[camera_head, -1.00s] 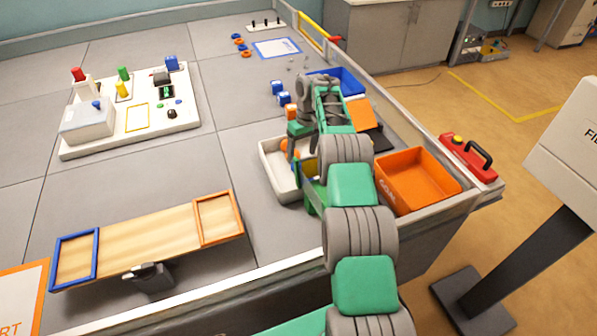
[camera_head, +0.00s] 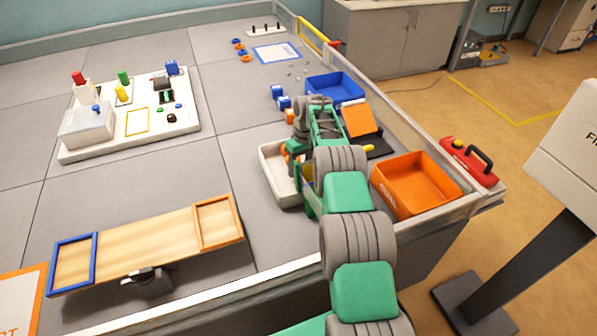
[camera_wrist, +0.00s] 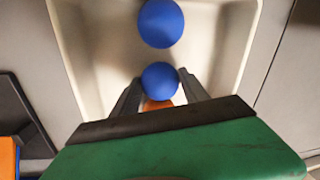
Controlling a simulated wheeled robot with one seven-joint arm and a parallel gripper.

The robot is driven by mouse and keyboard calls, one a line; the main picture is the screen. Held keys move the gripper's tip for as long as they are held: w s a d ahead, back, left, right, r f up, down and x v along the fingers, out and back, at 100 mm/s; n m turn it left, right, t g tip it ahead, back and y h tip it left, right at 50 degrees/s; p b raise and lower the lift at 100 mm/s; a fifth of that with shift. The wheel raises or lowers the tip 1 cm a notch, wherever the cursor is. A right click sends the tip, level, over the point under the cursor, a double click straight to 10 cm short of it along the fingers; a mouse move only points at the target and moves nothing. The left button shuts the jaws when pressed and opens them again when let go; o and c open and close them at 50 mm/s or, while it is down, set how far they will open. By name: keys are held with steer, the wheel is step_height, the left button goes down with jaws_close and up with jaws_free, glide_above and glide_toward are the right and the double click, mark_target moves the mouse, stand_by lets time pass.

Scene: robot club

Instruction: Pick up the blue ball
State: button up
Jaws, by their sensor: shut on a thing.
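My gripper (camera_wrist: 160,88) is over the white tray (camera_wrist: 85,70) and shut on a blue ball (camera_wrist: 160,79), which sits between its two dark fingers in the wrist view. A second blue ball (camera_wrist: 161,23) lies in the tray just ahead of the fingers, apart from the held one. A bit of something orange (camera_wrist: 158,104) shows between the fingers behind the held ball. In the head view the tray (camera_head: 270,177) is partly covered by my arm, and the fingers and blue balls are hidden. I cannot tell whether the held ball touches the tray floor.
An orange bin (camera_head: 425,190) stands right of my arm, and a blue bin (camera_head: 335,87) stands behind it. A seesaw-like wooden board (camera_head: 150,240) stands front left. The table middle is clear.

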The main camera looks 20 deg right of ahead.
steer(key=c, duration=0.6)
